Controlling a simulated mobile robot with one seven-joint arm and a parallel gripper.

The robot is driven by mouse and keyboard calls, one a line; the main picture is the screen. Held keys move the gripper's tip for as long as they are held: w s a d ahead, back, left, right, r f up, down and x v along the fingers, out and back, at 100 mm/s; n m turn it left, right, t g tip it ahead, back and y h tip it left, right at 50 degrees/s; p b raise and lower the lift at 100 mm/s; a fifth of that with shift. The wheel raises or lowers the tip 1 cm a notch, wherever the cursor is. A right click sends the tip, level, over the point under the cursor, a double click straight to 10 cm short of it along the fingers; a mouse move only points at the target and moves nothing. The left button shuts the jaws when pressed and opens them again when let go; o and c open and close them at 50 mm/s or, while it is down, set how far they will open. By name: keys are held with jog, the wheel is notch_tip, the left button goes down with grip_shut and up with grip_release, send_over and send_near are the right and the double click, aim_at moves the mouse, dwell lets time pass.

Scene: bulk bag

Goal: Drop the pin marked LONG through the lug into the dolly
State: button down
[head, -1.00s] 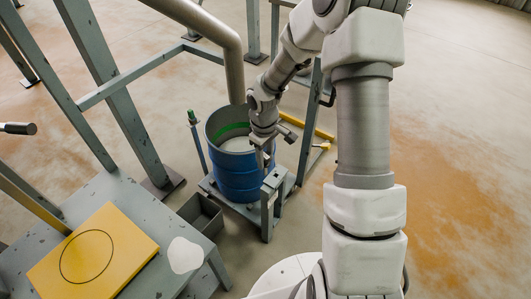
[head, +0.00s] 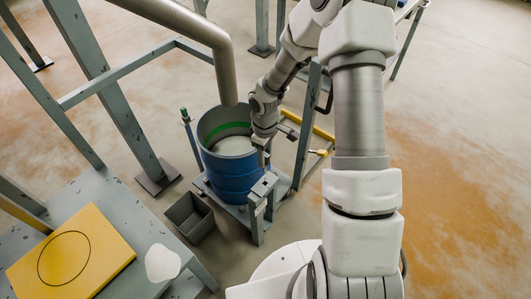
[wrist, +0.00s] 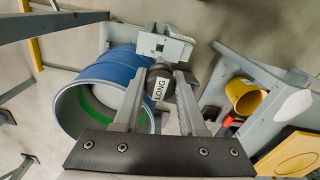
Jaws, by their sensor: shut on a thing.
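My gripper (wrist: 160,80) is shut on the pin marked LONG (wrist: 158,72). The pin has a dark round head and a white tag reading LONG, seen between the fingers in the wrist view. In the head view my gripper (head: 264,153) hangs beside the blue drum, above a grey post; the pin cannot be made out there. The pale grey post top (wrist: 166,46) with small dark holes shows just beyond the pin in the wrist view. The post (head: 262,195) stands at the front corner of the grey dolly (head: 236,211). I cannot tell the lug's hole apart.
The blue drum (head: 232,176) stands on the dolly, close left of my gripper. A grey pipe (head: 224,65) and frame posts rise behind. A grey bin (head: 190,217) and a table with a yellow plate (head: 72,250) are at left. A yellow cup (wrist: 243,95) shows in the wrist view.

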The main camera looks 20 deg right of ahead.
jog(key=shift+f, duration=0.2)
jog(key=shift+f+b, duration=4.8)
jog(key=shift+f, duration=0.9)
jog(key=shift+c, duration=1.9)
grip_release()
jog(key=shift+r, duration=0.1)
